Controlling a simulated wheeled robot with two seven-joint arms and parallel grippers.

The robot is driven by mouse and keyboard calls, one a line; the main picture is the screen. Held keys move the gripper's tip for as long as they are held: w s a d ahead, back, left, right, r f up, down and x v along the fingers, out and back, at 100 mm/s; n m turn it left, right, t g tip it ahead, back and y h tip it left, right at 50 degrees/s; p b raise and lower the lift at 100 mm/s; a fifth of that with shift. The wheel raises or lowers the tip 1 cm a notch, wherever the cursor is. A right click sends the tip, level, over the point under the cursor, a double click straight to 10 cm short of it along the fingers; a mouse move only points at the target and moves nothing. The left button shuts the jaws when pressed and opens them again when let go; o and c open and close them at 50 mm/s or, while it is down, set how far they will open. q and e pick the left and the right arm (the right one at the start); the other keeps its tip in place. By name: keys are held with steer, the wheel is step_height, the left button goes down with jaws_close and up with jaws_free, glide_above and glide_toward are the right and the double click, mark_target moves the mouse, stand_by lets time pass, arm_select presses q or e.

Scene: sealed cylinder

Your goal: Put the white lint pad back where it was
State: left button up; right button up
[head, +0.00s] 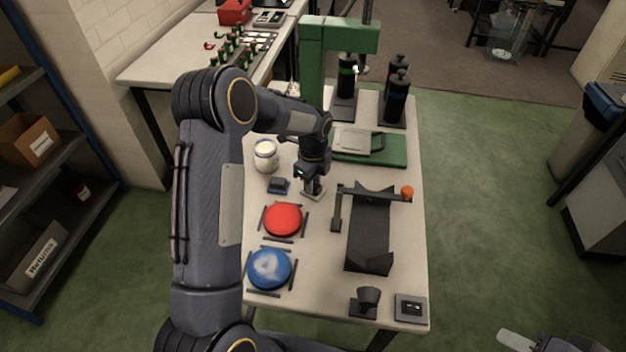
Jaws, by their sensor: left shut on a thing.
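My left gripper (312,188) points down over the middle of the table, left of the black cradle. It is shut on a small pale grey-white piece (318,192), which looks like the white lint pad; the fingers hide part of it. I cannot tell whether the pad touches the tabletop. A small dark block (278,185) lies just left of the gripper. A white jar (266,155) stands behind that block.
A red disc (283,219) and a blue disc with a whitish patch (269,268) lie among dark bars at the left. A black cradle (369,235) with an orange-tipped bar is at the right. A green press (312,70) and dark bottles (396,97) stand at the back.

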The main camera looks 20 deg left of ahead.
arm_select(q)
steer(key=shift+f, duration=0.1)
steer(key=o, duration=0.9)
steer(key=shift+o, duration=0.2)
